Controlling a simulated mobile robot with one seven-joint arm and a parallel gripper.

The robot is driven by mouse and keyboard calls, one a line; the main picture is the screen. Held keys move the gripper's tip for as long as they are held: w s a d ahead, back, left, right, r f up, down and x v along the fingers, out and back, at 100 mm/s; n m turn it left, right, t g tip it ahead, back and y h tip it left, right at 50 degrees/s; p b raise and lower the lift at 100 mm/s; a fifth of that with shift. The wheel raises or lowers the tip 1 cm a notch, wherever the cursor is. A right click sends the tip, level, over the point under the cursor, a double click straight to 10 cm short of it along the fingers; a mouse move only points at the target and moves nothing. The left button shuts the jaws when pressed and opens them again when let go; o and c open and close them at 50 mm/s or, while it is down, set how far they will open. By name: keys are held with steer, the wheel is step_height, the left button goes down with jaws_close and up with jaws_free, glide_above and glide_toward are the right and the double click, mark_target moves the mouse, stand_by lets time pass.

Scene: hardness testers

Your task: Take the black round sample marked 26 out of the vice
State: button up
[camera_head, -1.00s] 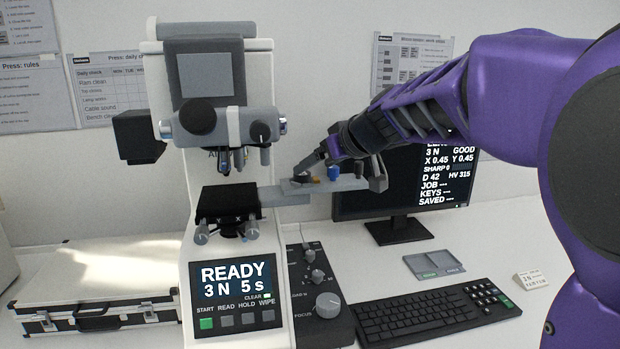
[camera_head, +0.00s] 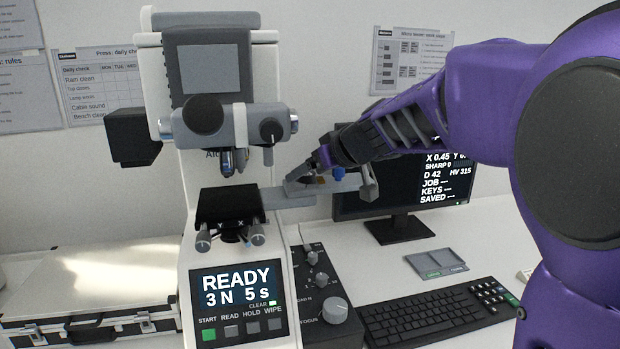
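The grey vice (camera_head: 274,198) sits at the right of the tester's black stage (camera_head: 228,207) and reaches right to a grey knob (camera_head: 369,184). My gripper (camera_head: 298,181) is over the vice, with its fingers pointing down and left at the jaws. I cannot make out the black round sample marked 26; the dark fingers cover the place between the jaws. The finger gap is too small and dark to tell whether it is open or shut. A small orange-brown spot and a blue part (camera_head: 338,174) show just right of the fingers.
The tester's head with its lenses (camera_head: 229,160) hangs above the stage, left of my gripper. The monitor (camera_head: 400,200) stands close behind my wrist. A keyboard (camera_head: 435,316), a grey two-part tray (camera_head: 436,262) and a control box with knobs (camera_head: 325,290) lie below.

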steer(key=shift+c, duration=0.3)
jaws_close()
